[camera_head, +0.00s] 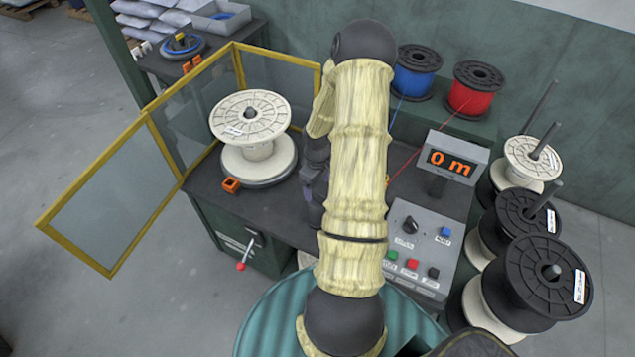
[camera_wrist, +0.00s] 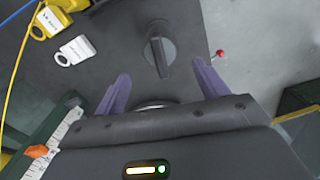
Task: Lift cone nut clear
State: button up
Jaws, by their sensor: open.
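A dark grey round piece with a raised bar across it, which looks like the cone nut (camera_wrist: 158,50), lies on the dark bench top in the wrist view. My gripper (camera_wrist: 161,68) is open, its two purple fingers spread left and right, with the near end of the bar close to the gap between their tips. A pale metallic rim (camera_wrist: 154,104) shows between the finger bases, mostly hidden by the gripper body. In the head view my arm hides most of the gripper (camera_head: 314,178), and I cannot make out the nut there.
A cream spool (camera_head: 278,105) stands on a round base at the bench's left, inside yellow-framed guard panels (camera_head: 100,205). An orange block (camera_head: 231,185) lies beside it. The control box (camera_head: 418,245) is right of my arm. Yellow (camera_wrist: 52,20) and white (camera_wrist: 75,50) tags lie on the bench.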

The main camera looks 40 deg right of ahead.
aim_at(317, 195)
jog(key=shift+f, duration=0.1)
notch_tip(317, 195, down, 6)
jog(key=b, duration=0.5)
jog(key=shift+w+b, duration=0.1)
jog(key=shift+b, duration=0.3)
jog(key=shift+d+f, duration=0.15)
jog(key=shift+f, duration=0.15)
jog(key=shift+a+f+b, duration=0.1)
jog(key=shift+a+b, duration=0.1)
jog(key=shift+b, duration=0.15)
jog(key=shift+a, duration=0.1)
grip_shut()
